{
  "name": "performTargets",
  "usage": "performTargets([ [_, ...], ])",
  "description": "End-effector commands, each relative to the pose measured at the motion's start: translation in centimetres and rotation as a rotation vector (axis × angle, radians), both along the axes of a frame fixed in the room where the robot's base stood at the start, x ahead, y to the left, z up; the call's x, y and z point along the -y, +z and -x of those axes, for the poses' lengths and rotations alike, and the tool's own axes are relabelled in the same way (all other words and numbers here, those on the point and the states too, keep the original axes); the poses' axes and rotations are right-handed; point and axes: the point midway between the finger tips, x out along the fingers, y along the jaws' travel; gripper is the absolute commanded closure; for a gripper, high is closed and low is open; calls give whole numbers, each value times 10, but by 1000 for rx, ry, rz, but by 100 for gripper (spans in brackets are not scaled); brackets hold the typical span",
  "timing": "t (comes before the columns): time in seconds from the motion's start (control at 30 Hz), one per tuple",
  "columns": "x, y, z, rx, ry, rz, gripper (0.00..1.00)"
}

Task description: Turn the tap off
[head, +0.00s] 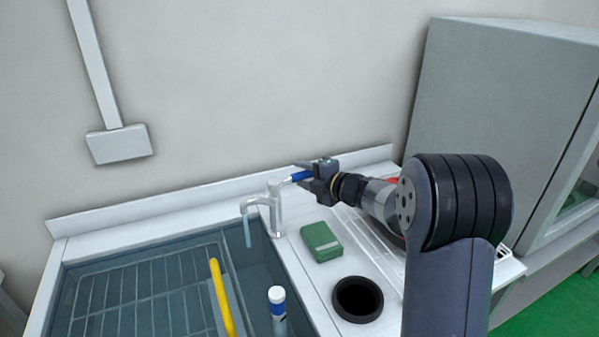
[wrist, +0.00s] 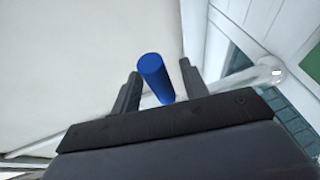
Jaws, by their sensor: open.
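The metal tap (head: 277,212) stands at the sink's back right corner, with a pale blue stream (head: 247,232) below its spout. Its blue lever (head: 299,176) points right, toward my gripper (head: 308,172). In the wrist view the blue lever (wrist: 152,72) stands between the two dark fingers of my open gripper (wrist: 159,75). Gaps show on both sides of the lever; whether a finger touches it I cannot tell. Part of the pale tap (wrist: 262,73) shows to the right in the wrist view. My gripper hides the lever's outer end in the head view.
The sink (head: 75,275) holds a wire rack (head: 140,290), a yellow bar (head: 220,297) and a blue-and-white-capped bottle (head: 277,297). The wall rises close behind; a grey cabinet (head: 490,110) stands right.

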Motion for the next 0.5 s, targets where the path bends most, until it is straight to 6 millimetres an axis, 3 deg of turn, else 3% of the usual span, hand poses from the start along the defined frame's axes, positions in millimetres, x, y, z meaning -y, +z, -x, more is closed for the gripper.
performTargets([
  [0.2,-13,-4,-13,0,0,-1,58],
  [0.5,-14,-4,-15,0,-2,-2,58],
])
